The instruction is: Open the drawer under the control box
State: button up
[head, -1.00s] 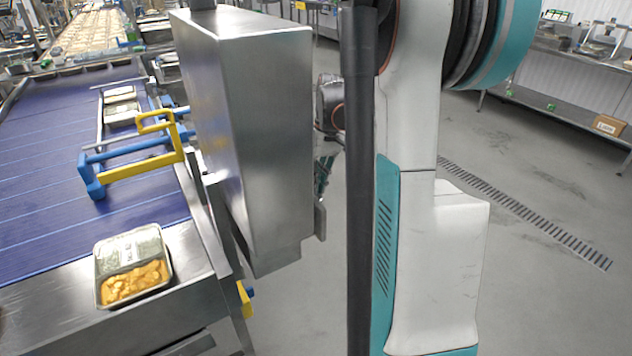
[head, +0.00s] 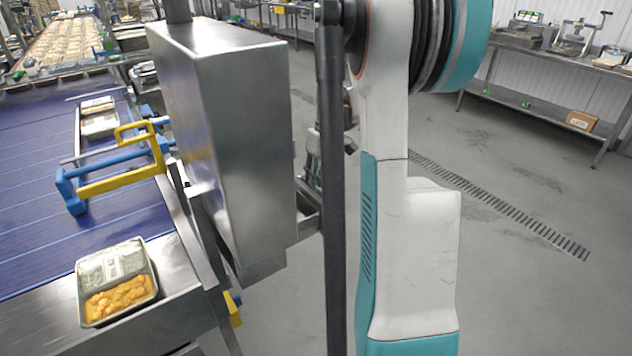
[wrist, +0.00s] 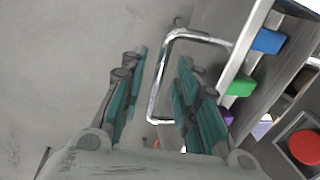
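The control box (head: 225,130) is a tall grey metal cabinet left of my arm in the head view. Its drawer (head: 308,212) juts out to the right from under it, partly behind a dark pole. In the wrist view the drawer front (wrist: 245,50) is a pale metal strip, with blue, green and purple pieces (wrist: 240,84) showing behind it. The drawer's shiny U-shaped handle (wrist: 190,35) stands out from the front. My gripper (wrist: 160,82) is open, its teal-padded fingers on either side of the handle's bar, with gaps visible. Its fingers are mostly hidden in the head view.
A red button (wrist: 305,147) sits on a grey housing at the right of the wrist view. A blue conveyor (head: 40,190) runs left of the box, with a filled food tray (head: 150,262) on its metal end. The floor (head: 520,260) at right is clear.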

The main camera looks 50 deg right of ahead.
notch_tip(320, 180, up, 12)
jog(key=d, duration=0.2)
jog(key=shift+s, duration=0.3)
jog(key=shift+s+d+f, duration=0.1)
jog(key=shift+f, duration=0.1)
dwell(0.6)
